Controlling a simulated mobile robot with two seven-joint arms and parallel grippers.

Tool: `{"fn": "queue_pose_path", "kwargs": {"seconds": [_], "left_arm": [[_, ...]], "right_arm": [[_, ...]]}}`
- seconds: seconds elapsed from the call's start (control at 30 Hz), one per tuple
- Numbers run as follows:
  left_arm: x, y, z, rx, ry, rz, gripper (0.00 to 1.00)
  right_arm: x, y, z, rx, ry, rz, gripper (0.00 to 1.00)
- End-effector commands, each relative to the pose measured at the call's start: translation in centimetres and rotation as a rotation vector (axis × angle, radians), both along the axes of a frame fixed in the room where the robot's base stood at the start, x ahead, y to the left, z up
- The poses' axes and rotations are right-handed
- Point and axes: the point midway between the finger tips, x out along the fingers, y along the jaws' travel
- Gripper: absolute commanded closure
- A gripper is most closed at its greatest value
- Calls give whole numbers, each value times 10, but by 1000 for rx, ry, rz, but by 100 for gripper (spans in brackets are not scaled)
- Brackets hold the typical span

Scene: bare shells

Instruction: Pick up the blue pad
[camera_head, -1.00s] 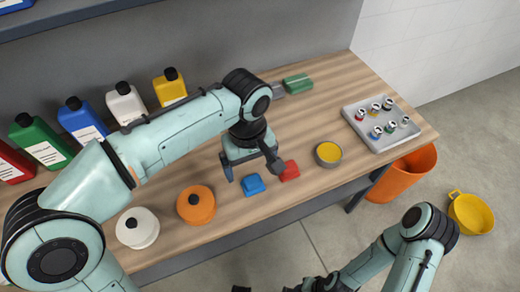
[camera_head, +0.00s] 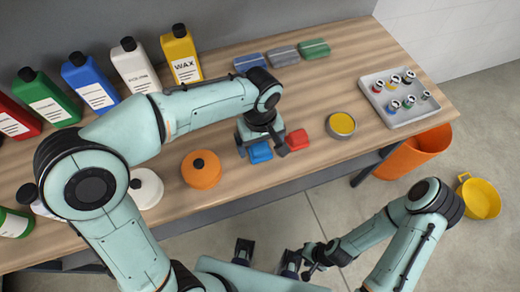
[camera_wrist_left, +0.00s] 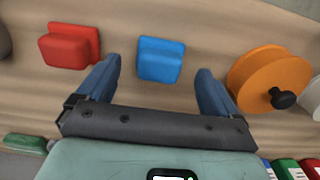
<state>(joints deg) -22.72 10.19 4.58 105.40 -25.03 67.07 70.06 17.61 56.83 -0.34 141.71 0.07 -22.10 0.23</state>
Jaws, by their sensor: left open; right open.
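The blue pad (camera_head: 260,153) lies on the wooden bench near its front edge, beside a red pad (camera_head: 297,140). My left gripper (camera_head: 261,149) is open above the blue pad, its fingers on either side. In the left wrist view the blue pad (camera_wrist_left: 161,60) shows between and just beyond the two open fingertips (camera_wrist_left: 158,70), with no visible grip on it. The red pad (camera_wrist_left: 69,46) is outside the left-hand finger there. My right gripper (camera_head: 308,262) is open and empty, low in front of the bench.
Blue (camera_head: 250,62), grey (camera_head: 284,55) and green (camera_head: 314,48) blocks lie behind. Bottles line the back left. A grey tray (camera_head: 405,105) holds small items at right.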

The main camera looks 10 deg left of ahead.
Motion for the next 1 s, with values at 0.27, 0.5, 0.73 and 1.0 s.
{"fn": "queue_pose_path", "kwargs": {"seconds": [0.27, 0.5, 0.73, 1.0], "left_arm": [[0, 0, -27, -1, 1, 0, 6], [0, 0, -27, -1, -1, 0, 23], [1, 0, -27, -1, -1, -1, 67], [1, 0, -23, -1, -1, -1, 67]], "right_arm": [[-1, 0, -3, 0, 1, 0, 57], [-1, 0, -3, 0, 1, 0, 57], [-1, 0, -3, 0, 1, 0, 57], [-1, 0, -2, 0, 1, 0, 57]]}}
